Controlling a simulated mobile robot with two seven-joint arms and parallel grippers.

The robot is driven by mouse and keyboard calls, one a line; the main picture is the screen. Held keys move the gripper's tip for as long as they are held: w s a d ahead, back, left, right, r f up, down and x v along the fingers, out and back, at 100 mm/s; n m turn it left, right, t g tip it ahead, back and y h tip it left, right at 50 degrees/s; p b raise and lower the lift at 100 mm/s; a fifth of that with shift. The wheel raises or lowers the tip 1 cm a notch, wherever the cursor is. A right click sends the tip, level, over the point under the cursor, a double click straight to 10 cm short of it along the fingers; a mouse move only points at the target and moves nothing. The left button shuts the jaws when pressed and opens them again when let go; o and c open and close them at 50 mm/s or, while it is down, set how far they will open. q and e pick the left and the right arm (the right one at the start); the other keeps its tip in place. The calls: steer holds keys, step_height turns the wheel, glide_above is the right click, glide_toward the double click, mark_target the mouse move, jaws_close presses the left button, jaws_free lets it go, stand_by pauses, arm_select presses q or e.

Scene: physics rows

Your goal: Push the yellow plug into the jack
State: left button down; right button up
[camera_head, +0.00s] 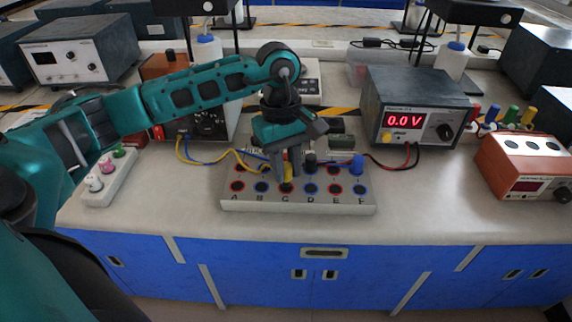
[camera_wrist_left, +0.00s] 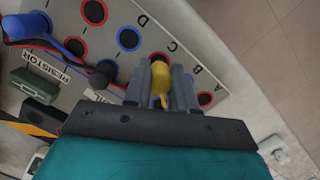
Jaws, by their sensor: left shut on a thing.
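My left gripper (camera_head: 288,178) comes down from above onto the grey jack board (camera_head: 300,204). It is shut on the yellow plug (camera_wrist_left: 160,80), which sits between the two fingers in the left wrist view. The plug points down at the front-row jack marked C (camera_head: 286,188). Its tip and the fingers partly cover that jack, so I cannot tell whether the tip is inside it or just above. A yellow lead (camera_head: 220,156) runs from the left towards the gripper. My right gripper is not in view.
A black plug (camera_head: 310,162) and a blue plug (camera_head: 357,164) stand in the back row, close to the right of my gripper. A meter (camera_head: 420,112) reading 0.0 V stands behind right. A white strip with knobs (camera_head: 110,178) lies left. The front table edge is clear.

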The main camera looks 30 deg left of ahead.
arm_select(q)
steer(key=shift+f+b, duration=0.1)
steer(key=shift+b, duration=0.25)
stand_by(0.9)
steer(key=shift+f+b, duration=1.15)
stand_by(0.7)
steer(key=shift+r, duration=0.1)
steer(key=c, duration=0.8)
jaws_free()
steer(key=shift+c, duration=0.2)
steer(key=shift+o, duration=0.3)
steer(key=o, duration=0.3)
steer(key=shift+r, duration=0.1)
steer(key=shift+r+p, duration=2)
steer(key=shift+r, duration=1.2)
